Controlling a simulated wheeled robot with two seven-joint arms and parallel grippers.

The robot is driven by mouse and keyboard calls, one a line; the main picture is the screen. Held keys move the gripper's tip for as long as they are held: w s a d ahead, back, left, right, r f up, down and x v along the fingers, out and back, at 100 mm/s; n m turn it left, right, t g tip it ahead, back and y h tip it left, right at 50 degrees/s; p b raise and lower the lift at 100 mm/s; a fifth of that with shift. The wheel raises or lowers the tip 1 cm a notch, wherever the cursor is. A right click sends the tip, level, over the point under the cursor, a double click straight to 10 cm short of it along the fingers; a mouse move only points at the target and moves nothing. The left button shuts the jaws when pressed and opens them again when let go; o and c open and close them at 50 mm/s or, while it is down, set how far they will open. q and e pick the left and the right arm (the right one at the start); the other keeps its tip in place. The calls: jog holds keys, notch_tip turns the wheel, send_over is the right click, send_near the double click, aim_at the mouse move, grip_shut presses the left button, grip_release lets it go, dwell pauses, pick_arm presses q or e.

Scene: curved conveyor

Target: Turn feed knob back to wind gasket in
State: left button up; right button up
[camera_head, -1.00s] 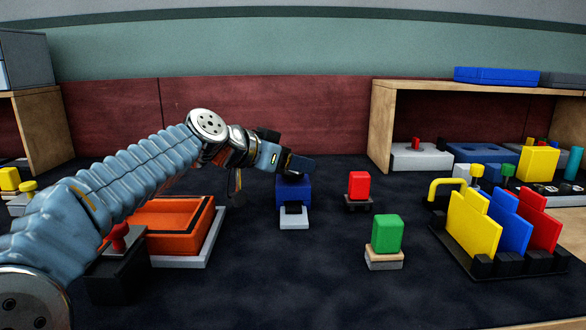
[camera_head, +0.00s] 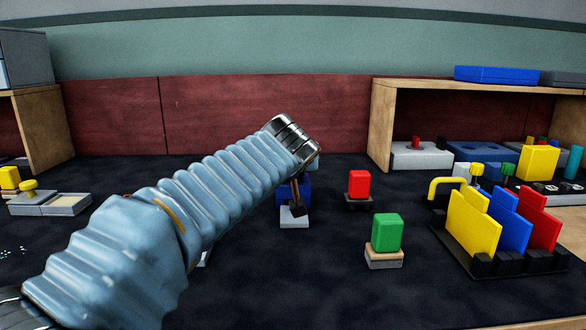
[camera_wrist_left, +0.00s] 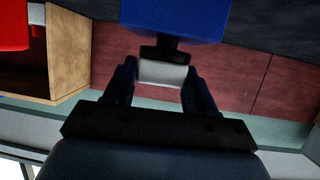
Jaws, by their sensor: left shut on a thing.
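The blue box (camera_head: 286,191) stands mid-table, partly hidden by my left arm. A pale grey piece (camera_head: 293,222) shows at its front foot; I cannot tell whether it is the gasket or a base. In the left wrist view, which is tilted upside down, my left gripper (camera_wrist_left: 160,78) is shut on a light grey knob (camera_wrist_left: 163,73). The knob joins a black stem (camera_wrist_left: 160,51) on the blue box (camera_wrist_left: 176,18). My right gripper is out of view.
A red block (camera_head: 359,184) and a green block (camera_head: 386,233) on small bases stand right of the blue box. A rack of coloured plates (camera_head: 478,222) is further right. Wooden shelves (camera_head: 384,122) flank the back. The front centre is clear.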

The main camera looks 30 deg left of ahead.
pick_arm(q)
jog(key=shift+f+n+g+y, duration=0.1)
jog(key=shift+n+g+y, duration=0.3)
jog(key=shift+n+y, duration=0.1)
jog(key=o, duration=1)
jog(key=shift+c, duration=0.2)
jog(key=v, duration=1.4)
